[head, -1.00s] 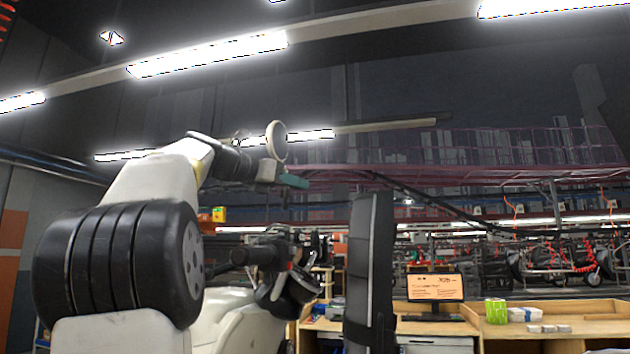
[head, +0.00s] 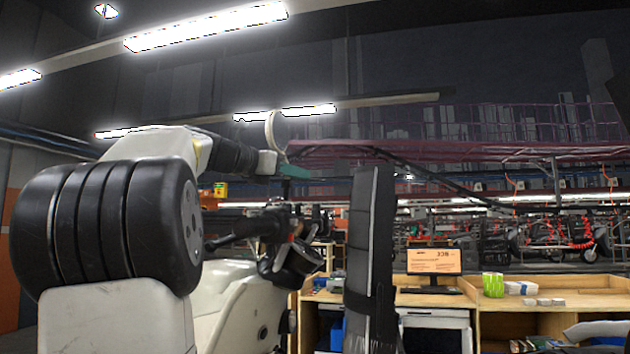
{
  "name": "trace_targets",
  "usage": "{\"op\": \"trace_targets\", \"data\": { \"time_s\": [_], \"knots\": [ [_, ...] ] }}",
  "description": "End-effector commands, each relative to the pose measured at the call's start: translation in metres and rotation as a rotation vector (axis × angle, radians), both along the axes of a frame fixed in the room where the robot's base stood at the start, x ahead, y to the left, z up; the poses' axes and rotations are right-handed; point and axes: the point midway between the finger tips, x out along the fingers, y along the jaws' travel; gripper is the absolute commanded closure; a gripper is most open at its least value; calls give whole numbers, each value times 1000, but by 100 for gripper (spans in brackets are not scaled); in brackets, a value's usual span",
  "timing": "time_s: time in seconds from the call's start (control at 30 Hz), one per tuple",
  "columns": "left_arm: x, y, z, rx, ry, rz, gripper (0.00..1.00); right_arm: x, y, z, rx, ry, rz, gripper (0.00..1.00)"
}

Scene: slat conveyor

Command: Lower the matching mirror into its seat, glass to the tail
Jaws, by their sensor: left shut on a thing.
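My left gripper (head: 291,171), with teal at its tip, is shut on a round mirror (head: 271,132). The mirror stands up from the gripper, thin and nearly edge-on, with a pale rim; its glass face cannot be made out. Below it is the pale vehicle body (head: 230,312) with a dark handlebar (head: 245,231) and black round parts (head: 300,258) beside it. The mirror is in the air above the handlebar, apart from it. The seat for it cannot be told apart among the dark parts. My right gripper is not in view.
A pale curved thing (head: 598,330) is cut off at the lower right.

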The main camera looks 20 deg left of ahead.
Motion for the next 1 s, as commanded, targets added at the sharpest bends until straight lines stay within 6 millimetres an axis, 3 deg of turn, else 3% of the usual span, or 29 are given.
{"op": "trace_targets", "data": {
  "time_s": [1.0],
  "knots": [
    [-2, 3, -6, -37, 14, 72, 100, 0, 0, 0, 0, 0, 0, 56]
  ]
}}
